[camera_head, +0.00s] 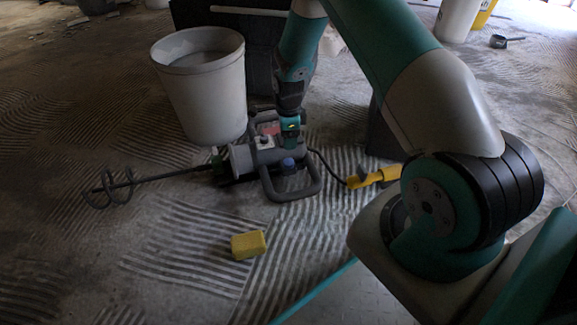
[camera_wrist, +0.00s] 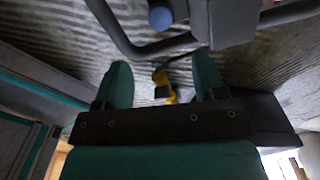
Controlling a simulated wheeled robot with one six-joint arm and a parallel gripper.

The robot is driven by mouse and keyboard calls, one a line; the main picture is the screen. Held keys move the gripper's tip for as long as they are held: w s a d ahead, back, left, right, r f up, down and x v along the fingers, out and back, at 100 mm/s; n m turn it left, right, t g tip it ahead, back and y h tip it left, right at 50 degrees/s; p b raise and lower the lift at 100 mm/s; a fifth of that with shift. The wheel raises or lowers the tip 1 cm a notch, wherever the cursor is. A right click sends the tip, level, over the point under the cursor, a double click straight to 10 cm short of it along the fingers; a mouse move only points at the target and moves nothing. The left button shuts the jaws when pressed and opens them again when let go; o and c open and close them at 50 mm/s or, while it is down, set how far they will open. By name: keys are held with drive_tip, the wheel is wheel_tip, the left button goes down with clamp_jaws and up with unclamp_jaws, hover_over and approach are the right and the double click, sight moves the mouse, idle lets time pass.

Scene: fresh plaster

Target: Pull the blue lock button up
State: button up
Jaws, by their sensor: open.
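A grey power mixer (camera_head: 243,158) with a looped handle frame lies on the floor, its spiral paddle (camera_head: 112,188) reaching left. The blue lock button (camera_head: 289,163) sits on the mixer near the handle. It also shows in the wrist view as a blue knob (camera_wrist: 160,17) at the top, beyond my fingertips. My gripper (camera_wrist: 161,62) is open, with two green fingers apart and nothing held between them. In the head view the end of my arm is just above and behind the mixer; the fingertips are hard to make out there. The button is apart from the fingers in the wrist view.
A pale bucket (camera_head: 203,95) stands close behind the mixer on the left. A black cable runs right to a yellow connector (camera_head: 373,177). A yellow block (camera_head: 248,245) lies on the floor in front. Dark boxes stand behind; the front left floor is clear.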

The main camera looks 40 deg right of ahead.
sight(288, 161)
wheel_tip(288, 161, down, 11)
drive_tip(key=b, duration=0.5)
drive_tip(key=shift+r, duration=0.1)
clamp_jaws()
wheel_tip(288, 161, up, 2)
drive_tip(key=p, duration=0.3)
drive_tip(key=shift+r, duration=0.15)
unclamp_jaws()
